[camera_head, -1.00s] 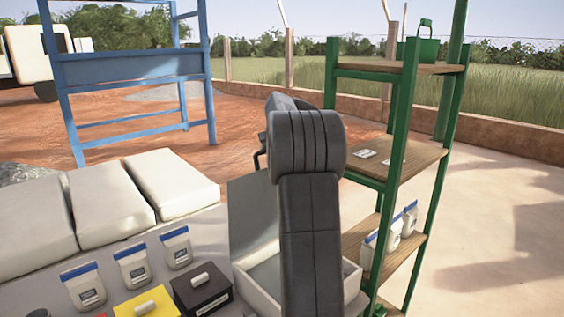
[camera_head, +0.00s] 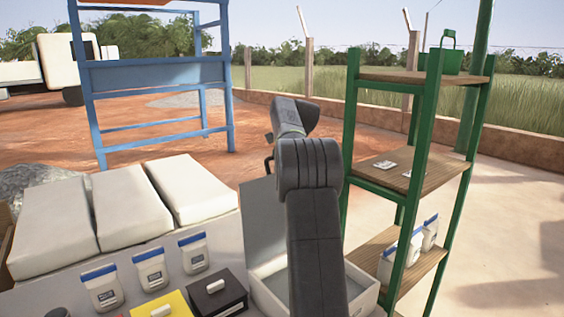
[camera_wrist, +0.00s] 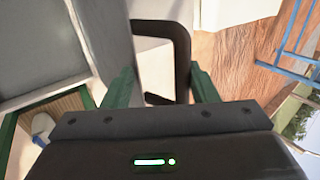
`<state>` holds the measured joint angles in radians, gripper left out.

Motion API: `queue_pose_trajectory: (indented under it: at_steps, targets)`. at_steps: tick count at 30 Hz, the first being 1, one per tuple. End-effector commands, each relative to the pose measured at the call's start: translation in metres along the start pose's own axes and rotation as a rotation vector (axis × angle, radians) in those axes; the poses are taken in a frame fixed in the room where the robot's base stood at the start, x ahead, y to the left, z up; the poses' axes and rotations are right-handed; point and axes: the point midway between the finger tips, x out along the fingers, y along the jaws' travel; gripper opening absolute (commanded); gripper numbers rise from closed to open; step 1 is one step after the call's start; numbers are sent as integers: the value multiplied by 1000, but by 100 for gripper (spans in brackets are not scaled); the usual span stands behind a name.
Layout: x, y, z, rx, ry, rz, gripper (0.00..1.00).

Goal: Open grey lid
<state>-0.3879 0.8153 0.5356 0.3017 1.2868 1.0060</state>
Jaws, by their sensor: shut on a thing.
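The grey lid (camera_head: 262,222) stands raised, roughly upright, at the back of an open box with a pale rim (camera_head: 361,301), right of the table's middle. A dark handle (camera_wrist: 181,50) sticks out from the lid, and a bit of it shows in the head view beside my arm. In the wrist view, my gripper (camera_wrist: 162,88) has its green fingers on either side of the handle and is shut on it. In the head view my arm hides the fingers, the right part of the lid and part of the box.
Left of the box are a black box (camera_head: 218,297), a yellow box (camera_head: 165,306) and several white blue-topped containers (camera_head: 149,269). White sacks (camera_head: 130,215) lie behind them. A green shelf rack (camera_head: 415,185) stands close on the right. A blue frame (camera_head: 150,75) stands farther back.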

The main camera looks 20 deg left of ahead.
Motion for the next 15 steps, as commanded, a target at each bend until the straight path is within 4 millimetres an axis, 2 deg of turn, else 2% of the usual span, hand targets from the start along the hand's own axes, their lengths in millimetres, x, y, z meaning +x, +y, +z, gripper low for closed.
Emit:
queue_pose_trajectory:
  at_steps: [1,2,4,11,15]
  targets:
    - [14,9,4,5,-21,24,12]
    - [14,9,4,5,-21,24,51]
    - [14,9,4,5,-20,24,39]
    - [14,9,3,5,-18,24,39]
    - [6,9,2,5,-17,23,39]
